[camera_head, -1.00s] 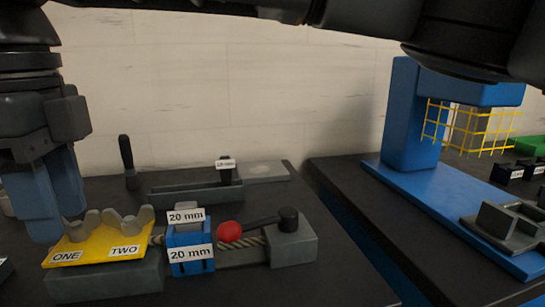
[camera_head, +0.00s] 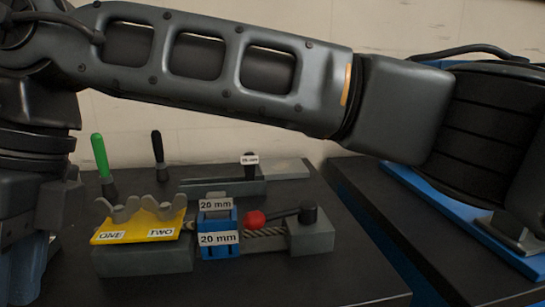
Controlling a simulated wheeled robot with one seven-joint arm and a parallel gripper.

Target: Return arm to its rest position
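My arm (camera_head: 330,95) stretches across the upper part of the view, from the left edge to the right edge. My gripper (camera_head: 22,272) hangs down at the lower left, its blue fingers partly cut off by the picture's edges. It is beside the left end of the grey fixture with the yellow plate, and a gap to it cannot be judged. Whether the fingers are open or shut is not clear, and nothing held shows.
The yellow plate (camera_head: 150,233) carries wing nuts. Beside it are a blue 20 mm block (camera_head: 220,252), a red-knobbed lever (camera_head: 256,219) and a grey block (camera_head: 312,238). Green (camera_head: 101,158) and black (camera_head: 158,150) handles stand behind. A blue-based press (camera_head: 445,215) is partly hidden by my arm.

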